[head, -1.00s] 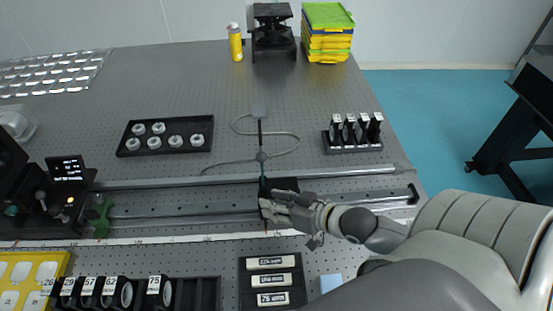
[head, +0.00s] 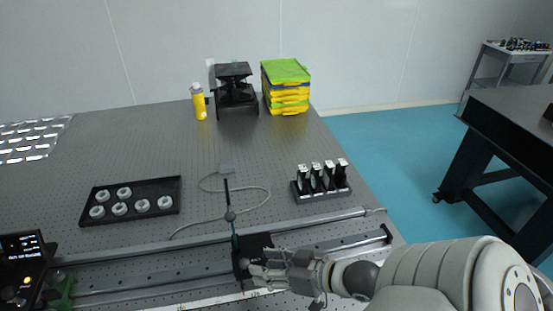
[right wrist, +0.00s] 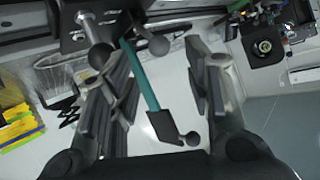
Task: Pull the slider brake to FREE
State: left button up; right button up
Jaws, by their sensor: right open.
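The black slider carriage (head: 258,246) sits on the metal rails. Which one is the brake, and any FREE marking, I cannot tell. My right gripper (head: 256,272) is at the carriage's front side. Its fingers (right wrist: 160,95) are open, with the teal rod showing between them. My left gripper is out of view.
The rails (head: 330,222) run across the table. A black tray (head: 150,190) of white rings lies behind left, and a rack (head: 322,190) of holders behind right. A display box (head: 22,252) and green clamp (head: 62,290) are at the left.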

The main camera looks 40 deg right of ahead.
jog(key=shift+v, duration=1.15)
